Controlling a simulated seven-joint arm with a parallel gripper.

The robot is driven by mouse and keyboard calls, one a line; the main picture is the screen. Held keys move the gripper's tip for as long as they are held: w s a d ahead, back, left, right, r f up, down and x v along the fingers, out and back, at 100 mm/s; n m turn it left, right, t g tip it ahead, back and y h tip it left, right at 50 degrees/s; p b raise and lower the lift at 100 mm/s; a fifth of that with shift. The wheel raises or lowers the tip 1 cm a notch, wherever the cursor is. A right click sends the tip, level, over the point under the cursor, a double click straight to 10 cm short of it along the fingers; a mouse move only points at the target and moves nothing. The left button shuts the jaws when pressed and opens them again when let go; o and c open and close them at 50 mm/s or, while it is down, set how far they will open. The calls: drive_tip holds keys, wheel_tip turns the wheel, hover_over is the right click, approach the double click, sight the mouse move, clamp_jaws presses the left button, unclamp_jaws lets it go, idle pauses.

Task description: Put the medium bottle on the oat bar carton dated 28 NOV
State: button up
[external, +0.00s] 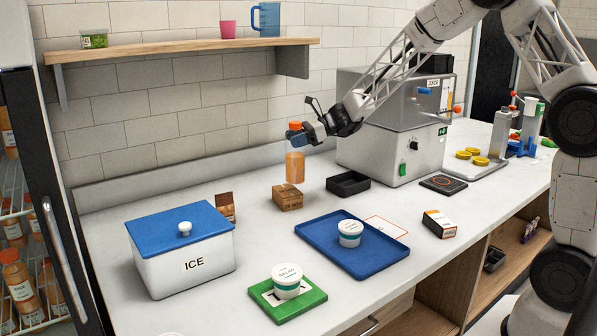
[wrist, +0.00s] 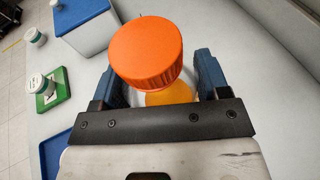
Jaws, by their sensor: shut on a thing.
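My gripper (external: 298,137) is shut on an orange-capped bottle (external: 295,167) with orange contents. It holds the bottle upright by its upper part. The bottle's base is right over a small brown carton (external: 287,198) on the counter; I cannot tell whether they touch. In the wrist view, the orange cap (wrist: 146,52) sits between the blue fingers and hides most of the bottle and what is below. Another brown carton (external: 226,208) stands beside the ice box. A white, black and orange carton (external: 439,224) lies at the right. No carton date is legible.
A white ice box (external: 185,265) with a blue lid stands at the left. A blue tray (external: 318,248) and a green board (external: 308,307) each hold a white tub. A black bin (external: 348,185) and the juicer (external: 384,150) are to the right of the bottle. A wooden shelf (external: 180,47) is above.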

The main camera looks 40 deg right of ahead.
drive_tip(key=shift+w+a+f, duration=0.1)
drive_tip(key=shift+w+a, duration=0.15)
drive_tip(key=shift+w, duration=0.7)
drive_tip(key=shift+w+a+f, duration=0.1)
drive_tip(key=shift+w+a, duration=0.1)
drive_tip(key=shift+w, duration=0.75)
drive_tip(key=shift+f, duration=1.85)
drive_tip(key=o, duration=1.5)
drive_tip(key=shift+c, duration=0.2)
